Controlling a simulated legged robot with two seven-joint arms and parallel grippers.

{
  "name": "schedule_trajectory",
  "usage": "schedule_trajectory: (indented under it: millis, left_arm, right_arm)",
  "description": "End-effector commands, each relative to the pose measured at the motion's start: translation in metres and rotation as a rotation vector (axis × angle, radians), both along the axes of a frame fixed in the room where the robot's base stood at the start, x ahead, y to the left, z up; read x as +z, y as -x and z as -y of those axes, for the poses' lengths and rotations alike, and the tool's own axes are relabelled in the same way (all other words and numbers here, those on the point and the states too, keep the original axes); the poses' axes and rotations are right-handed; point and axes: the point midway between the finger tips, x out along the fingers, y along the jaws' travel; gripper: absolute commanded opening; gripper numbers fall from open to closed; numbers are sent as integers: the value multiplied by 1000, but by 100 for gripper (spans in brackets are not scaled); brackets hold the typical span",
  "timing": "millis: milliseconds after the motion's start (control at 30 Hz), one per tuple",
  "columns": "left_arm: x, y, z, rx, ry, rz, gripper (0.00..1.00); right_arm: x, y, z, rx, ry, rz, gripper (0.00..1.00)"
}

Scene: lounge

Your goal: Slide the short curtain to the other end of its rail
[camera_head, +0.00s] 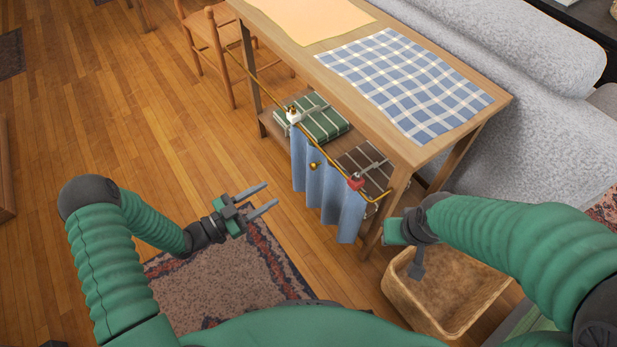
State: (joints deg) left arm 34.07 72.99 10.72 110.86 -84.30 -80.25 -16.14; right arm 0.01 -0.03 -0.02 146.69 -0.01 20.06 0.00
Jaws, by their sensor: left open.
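The short blue curtain (325,190) hangs in folds from a thin brass rail (264,88) along the front of the wooden table. It covers the near, right-hand part of the rail; the far, left-hand part is bare. A white piece (293,116) sits at its left top end and a red piece (356,182) near its right top end. A small brass knob (314,165) shows on the curtain's front. My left gripper (271,194) is open and empty, left of the curtain and apart from it. My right gripper (416,262) shows partly above a basket; its opening is unclear.
The table (405,145) carries a checked cloth (405,83) and a yellow cloth (310,15). Striped boxes (325,120) lie on its lower shelf. A chair (215,50) stands by the rail's far end. A woven basket (450,290) stands at the right.

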Motion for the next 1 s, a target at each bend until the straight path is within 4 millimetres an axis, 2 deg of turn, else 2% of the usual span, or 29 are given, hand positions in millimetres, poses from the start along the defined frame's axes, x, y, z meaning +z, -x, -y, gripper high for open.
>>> schedule_trajectory:
  millis: [533, 700, 967, 1000]
  left_arm:
    - [-4, -79, 106, -1, 2, -3, 41]
    - [-2, -90, 121, 1, 2, -5, 41]
    - [0, -92, 123, 2, 2, -6, 41]
    - [0, -92, 123, 2, 2, -6, 39]
  right_arm:
    - [-43, 0, 0, 0, 0, 0, 36]
    - [-47, 0, 0, 0, 0, 0, 36]
    - [-46, 0, 0, 0, 0, 0, 36]
    - [-46, 0, 0, 0, 0, 0, 36]
